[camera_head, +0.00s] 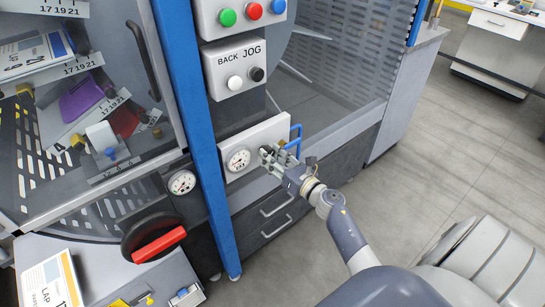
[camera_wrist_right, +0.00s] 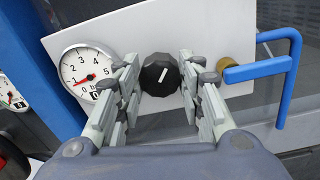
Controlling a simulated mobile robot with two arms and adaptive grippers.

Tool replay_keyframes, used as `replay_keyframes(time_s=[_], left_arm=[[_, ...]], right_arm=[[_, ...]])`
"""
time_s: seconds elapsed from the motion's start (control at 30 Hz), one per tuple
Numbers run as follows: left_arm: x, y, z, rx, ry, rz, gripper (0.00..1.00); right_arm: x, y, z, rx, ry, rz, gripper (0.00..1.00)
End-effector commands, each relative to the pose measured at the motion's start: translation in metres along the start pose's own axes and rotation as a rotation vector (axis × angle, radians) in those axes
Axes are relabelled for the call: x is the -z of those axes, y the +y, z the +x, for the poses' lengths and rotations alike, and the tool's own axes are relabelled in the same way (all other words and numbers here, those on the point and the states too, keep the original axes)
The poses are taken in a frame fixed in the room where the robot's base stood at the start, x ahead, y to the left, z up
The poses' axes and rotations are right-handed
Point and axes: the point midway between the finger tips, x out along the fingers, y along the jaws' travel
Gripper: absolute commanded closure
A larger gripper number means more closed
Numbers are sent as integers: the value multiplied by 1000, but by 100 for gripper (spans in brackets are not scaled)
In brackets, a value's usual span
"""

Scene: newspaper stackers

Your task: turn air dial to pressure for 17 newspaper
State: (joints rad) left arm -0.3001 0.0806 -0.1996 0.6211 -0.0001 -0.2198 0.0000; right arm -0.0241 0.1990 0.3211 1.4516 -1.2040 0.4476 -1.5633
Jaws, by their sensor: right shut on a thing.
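The black air dial (camera_wrist_right: 160,75) sits on a white panel and has a white pointer line, tilted slightly right of vertical in the right wrist view. My right gripper (camera_wrist_right: 157,68) is shut on the dial, one finger on each side of it. In the head view the right gripper (camera_head: 270,158) covers most of the dial. Left of the dial is a round pressure gauge (camera_wrist_right: 87,69); its red needle seems to lie low, near 1. It also shows in the head view (camera_head: 238,160). My left gripper is not in view.
A blue bent pipe handle (camera_wrist_right: 262,71) stands close to the right finger. A second gauge (camera_head: 182,182) and a black handwheel with a red handle (camera_head: 159,245) are left of the blue post (camera_head: 207,130). Button boxes (camera_head: 235,68) are above. Open floor lies right.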

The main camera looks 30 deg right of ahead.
Motion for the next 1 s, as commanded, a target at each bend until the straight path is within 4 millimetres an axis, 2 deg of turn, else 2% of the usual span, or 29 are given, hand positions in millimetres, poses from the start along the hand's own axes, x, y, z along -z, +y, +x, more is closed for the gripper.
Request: replay_keyframes(time_s=[1.0], left_arm=[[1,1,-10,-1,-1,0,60]], right_arm=[[1,-2,0,0,-23,947,88]])
